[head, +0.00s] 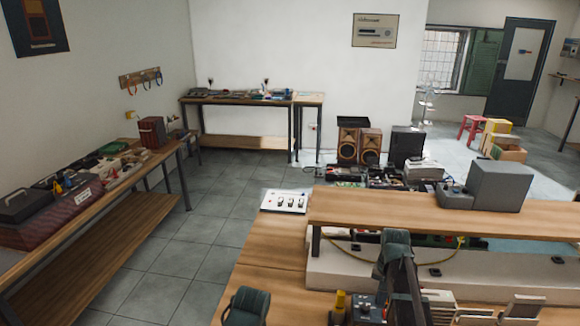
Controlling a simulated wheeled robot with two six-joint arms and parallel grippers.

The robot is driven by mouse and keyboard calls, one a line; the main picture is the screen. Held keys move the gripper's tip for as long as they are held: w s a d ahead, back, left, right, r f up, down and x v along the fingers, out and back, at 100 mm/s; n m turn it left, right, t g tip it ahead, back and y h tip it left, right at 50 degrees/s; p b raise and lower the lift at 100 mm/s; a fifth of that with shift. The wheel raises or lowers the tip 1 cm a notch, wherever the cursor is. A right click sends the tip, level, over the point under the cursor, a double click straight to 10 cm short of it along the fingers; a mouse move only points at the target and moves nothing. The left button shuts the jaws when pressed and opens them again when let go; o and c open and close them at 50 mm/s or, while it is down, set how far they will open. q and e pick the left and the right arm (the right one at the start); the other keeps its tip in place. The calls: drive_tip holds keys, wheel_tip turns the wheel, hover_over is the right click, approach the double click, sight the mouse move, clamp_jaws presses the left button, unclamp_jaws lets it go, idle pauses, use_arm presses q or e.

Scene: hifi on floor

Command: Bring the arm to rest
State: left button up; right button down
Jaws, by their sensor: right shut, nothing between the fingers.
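My right arm rises from the bottom edge in the head view, right of centre, in front of the near wooden workbench. My right gripper (381,270) is dark, small and partly merged with the arm's dark links. It is shut with nothing in it and seems to hold no object. At the bottom left of the bench a dark rounded part of my left arm shows. My left gripper is not in view.
The near workbench (270,250) has a raised shelf (440,215) with a grey machine (490,187), and a white panel (284,201) at its far corner. A yellow-topped item (340,300) stands close to my right arm. A cluttered bench (110,260) lines the left wall. Tiled floor (185,255) between is clear.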

drive_tip(key=s+a+n, duration=0.5)
drive_tip(key=s+a, duration=0.3)
drive_tip(key=a, duration=0.5)
drive_tip(key=s+a+n+h, duration=0.1)
drive_tip(key=s+a+n, duration=0.5)
drive_tip(key=a, duration=0.8)
drive_tip(key=shift+s, duration=1.1)
drive_tip(key=shift+d+r, duration=0.1)
